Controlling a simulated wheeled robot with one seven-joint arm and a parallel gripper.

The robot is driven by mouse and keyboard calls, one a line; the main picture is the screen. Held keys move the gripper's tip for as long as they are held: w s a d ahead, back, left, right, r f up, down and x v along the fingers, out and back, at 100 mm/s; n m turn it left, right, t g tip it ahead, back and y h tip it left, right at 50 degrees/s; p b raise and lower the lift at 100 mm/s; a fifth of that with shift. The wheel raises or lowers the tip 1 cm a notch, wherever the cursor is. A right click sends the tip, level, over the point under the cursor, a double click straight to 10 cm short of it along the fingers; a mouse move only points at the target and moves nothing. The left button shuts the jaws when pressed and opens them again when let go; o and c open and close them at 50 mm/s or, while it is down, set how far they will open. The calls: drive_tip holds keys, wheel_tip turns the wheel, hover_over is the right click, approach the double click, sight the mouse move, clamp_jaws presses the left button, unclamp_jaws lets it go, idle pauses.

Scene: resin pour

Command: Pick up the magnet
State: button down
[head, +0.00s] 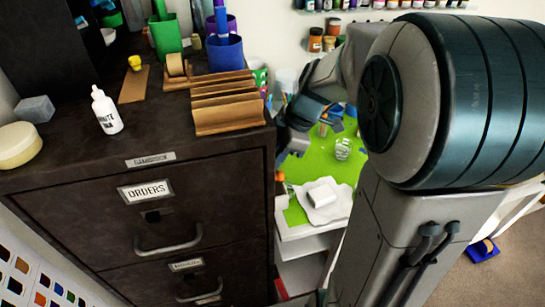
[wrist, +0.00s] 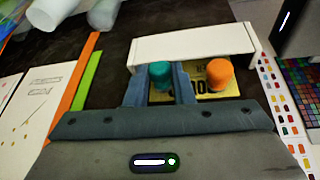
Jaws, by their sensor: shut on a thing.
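In the wrist view, a teal round-topped magnet (wrist: 160,73) sits between the two blue-grey fingers of my gripper (wrist: 160,88), which is shut on it. An orange magnet of similar shape (wrist: 219,72) stands just right of the fingers, apart from them. A yellow card with dark print (wrist: 230,90) lies behind the magnets, partly covered by my gripper. I cannot tell whether the teal magnet still touches the card or the dark surface. In the head view, my gripper is beside the cabinet's right side, and the teal magnet cannot be made out.
A white box-like piece (wrist: 195,47) lies just beyond the magnets. Orange (wrist: 75,85) and green (wrist: 88,80) strips are at left. In the head view, the dark filing cabinet (head: 95,215) stands close to my arm, with a green mat (head: 325,150) beyond.

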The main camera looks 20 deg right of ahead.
drive_tip(key=shift+r, duration=0.1)
wheel_tip(320, 180, up, 4)
drive_tip(key=shift+d+r+b, duration=0.1)
drive_tip(key=shift+b, duration=0.55)
drive_tip(key=s+d+r+b, duration=0.2)
drive_tip(key=s+d+r, duration=0.3)
drive_tip(key=d, duration=0.5)
drive_tip(key=shift+s+r, duration=0.25)
drive_tip(key=shift+r, duration=0.6)
